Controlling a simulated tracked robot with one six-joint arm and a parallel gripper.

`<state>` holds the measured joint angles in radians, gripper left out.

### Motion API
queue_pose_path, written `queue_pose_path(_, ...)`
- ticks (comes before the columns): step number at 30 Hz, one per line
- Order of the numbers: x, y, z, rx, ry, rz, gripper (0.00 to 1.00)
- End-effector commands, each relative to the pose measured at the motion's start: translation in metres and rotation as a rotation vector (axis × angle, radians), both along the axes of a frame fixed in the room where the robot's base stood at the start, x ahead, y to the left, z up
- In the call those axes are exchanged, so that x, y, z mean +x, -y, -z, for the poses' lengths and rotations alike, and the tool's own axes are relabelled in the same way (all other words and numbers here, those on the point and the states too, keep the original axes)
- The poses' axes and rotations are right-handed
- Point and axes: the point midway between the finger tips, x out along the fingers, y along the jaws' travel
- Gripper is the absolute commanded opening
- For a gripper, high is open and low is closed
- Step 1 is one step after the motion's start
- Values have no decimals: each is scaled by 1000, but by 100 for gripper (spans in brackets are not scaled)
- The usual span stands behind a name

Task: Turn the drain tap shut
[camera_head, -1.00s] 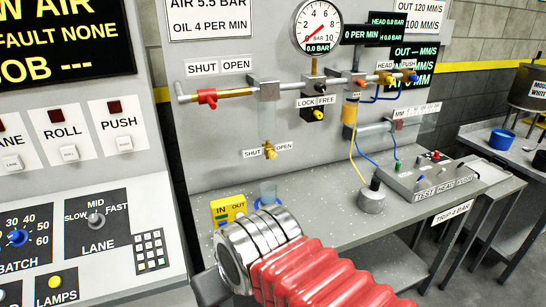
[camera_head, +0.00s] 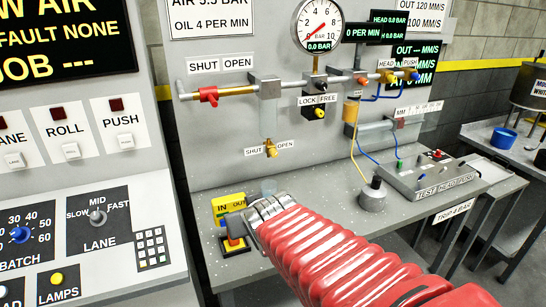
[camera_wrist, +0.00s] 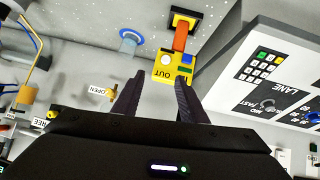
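The drain tap (camera_head: 270,150) is a small brass tap at the foot of a clear tube on the grey panel, between a SHUT label on its left and an OPEN label on its right. Its handle is too small to read for certain. It also shows in the wrist view (camera_wrist: 112,94), beside the OPEN label, just left of my left finger and apart from it. My gripper (camera_wrist: 157,92) is open, with nothing between its two dark fingers. In the head view my arm's end is low over the bench, below the tap; the fingers are hard to make out there.
A yellow IN/OUT box (camera_head: 229,206) on a post stands close to my gripper and lies ahead of the fingertips in the wrist view. A clear cup (camera_head: 268,187) stands below the tap. A red-handled tap (camera_head: 209,95) sits on the pipe above. A control console (camera_head: 100,230) is at left.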

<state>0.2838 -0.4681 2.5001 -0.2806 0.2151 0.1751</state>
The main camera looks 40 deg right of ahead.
Motion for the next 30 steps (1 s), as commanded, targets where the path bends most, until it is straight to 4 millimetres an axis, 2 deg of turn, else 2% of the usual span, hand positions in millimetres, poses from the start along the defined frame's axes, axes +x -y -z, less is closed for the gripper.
queue_pose_path(1, 8, 16, 2, -13, 28, 17, 39)
queue_pose_path(6, 31, 59, -1, -59, 149, 44, 39)
queue_pose_path(15, 53, 118, -1, -96, 354, 34, 39)
queue_pose_path(24, 50, 159, 3, -75, 563, -12, 39)
queue_pose_path(30, 41, 170, 2, -50, 661, -40, 39)
